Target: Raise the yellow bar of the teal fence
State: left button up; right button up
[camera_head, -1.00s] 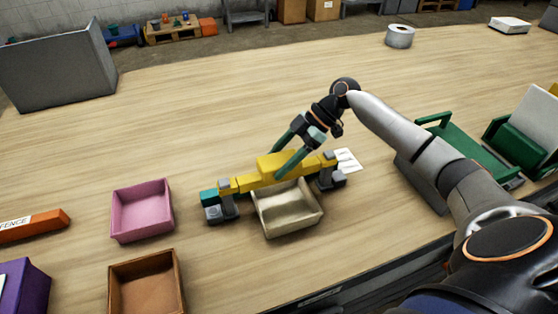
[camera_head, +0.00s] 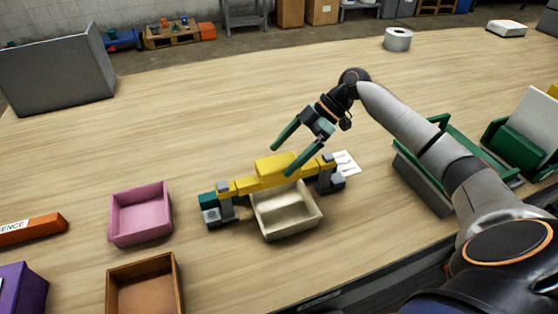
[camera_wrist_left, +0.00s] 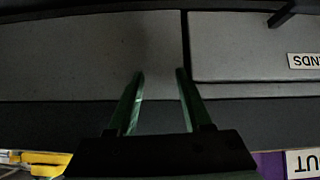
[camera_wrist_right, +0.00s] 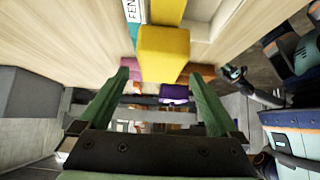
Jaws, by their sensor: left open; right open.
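The yellow bar (camera_head: 245,186) with its thick block (camera_head: 277,167) lies across two grey posts of the teal fence (camera_head: 207,199), near the middle of the table. The block also shows in the right wrist view (camera_wrist_right: 163,52). My right gripper (camera_head: 281,160) is open and empty. Its fingers sit above and behind the block, apart from it; in the right wrist view (camera_wrist_right: 163,74) they flank its near end with gaps. My left gripper (camera_wrist_left: 160,74) is open and empty in front of grey drawer fronts, outside the head view.
A beige tray (camera_head: 290,232) sits directly in front of the bar. A pink tray (camera_head: 140,238) and a brown tray (camera_head: 172,280) stand to its left. A green-railed grey box (camera_head: 415,178) is at the right.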

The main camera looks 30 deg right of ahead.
jog(key=v, duration=0.9)
jog(key=shift+d+r+b, duration=0.2)
jog(key=shift+r+b, duration=0.1)
jog(key=shift+b, duration=0.05)
jog(key=shift+f, duration=0.1)
